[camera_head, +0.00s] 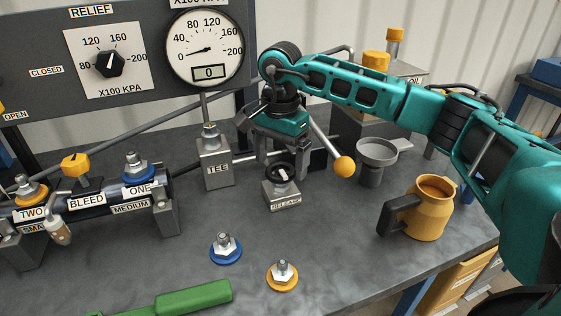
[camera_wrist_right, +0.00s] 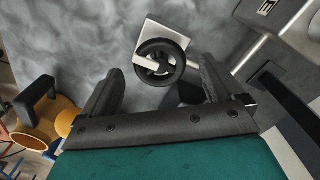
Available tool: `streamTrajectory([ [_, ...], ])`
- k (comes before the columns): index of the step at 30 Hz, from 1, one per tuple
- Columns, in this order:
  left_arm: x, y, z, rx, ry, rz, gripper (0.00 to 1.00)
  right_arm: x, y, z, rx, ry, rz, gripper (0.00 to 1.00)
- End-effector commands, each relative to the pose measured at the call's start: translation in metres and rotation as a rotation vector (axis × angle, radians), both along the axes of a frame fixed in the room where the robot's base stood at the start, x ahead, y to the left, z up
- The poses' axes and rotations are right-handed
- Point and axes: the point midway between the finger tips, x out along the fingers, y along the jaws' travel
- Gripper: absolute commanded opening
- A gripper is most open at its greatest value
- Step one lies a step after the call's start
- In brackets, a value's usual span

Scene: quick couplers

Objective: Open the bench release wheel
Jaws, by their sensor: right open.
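The bench release wheel is a small black handwheel (camera_head: 281,172) on a grey block labelled RELEASE (camera_head: 283,198). A pale bar or pointer crosses its face. The wheel also shows in the right wrist view (camera_wrist_right: 160,62), lying between the fingertips of my right gripper (camera_wrist_right: 162,70). In the head view my right gripper (camera_head: 283,155) comes down from above, just behind and over the wheel. It is open with nothing in it. I cannot tell how much height separates the fingertips from the wheel, and no contact shows. My left gripper is not in view.
The TEE block (camera_head: 217,165) stands close left of the wheel. A lever with a yellow ball (camera_head: 344,166), a grey funnel (camera_head: 375,162) and a yellow jug (camera_head: 432,208) are on the right. Blue (camera_head: 225,249) and yellow (camera_head: 283,275) couplers lie in front. The gauge (camera_head: 205,47) is behind.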

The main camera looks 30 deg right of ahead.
Motion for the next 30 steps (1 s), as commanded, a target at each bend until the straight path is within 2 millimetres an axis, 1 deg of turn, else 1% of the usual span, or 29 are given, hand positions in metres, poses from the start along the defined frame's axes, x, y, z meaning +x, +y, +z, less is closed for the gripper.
streamTrajectory([
  [1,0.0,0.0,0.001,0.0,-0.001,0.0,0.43,0.001,0.001,0.011,0.001,-0.005,0.001,0.94],
  [9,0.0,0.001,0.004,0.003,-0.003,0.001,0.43,0.001,0.0,0.071,0.002,-0.007,0.001,0.94],
  [12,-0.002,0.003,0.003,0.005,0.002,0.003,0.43,0.001,0.0,0.09,0.001,-0.006,0.001,0.94],
  [15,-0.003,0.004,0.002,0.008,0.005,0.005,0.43,0.001,0.0,0.104,0.001,-0.005,0.001,0.94],
  [18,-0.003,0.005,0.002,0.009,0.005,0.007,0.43,0.0,0.0,0.112,0.001,-0.004,0.001,0.94],
  [21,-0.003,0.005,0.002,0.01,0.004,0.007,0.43,0.0,0.0,0.116,0.001,-0.003,0.001,0.94],
  [30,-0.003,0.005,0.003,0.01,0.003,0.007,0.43,0.0,0.0,0.116,0.001,-0.002,0.001,0.94],
])
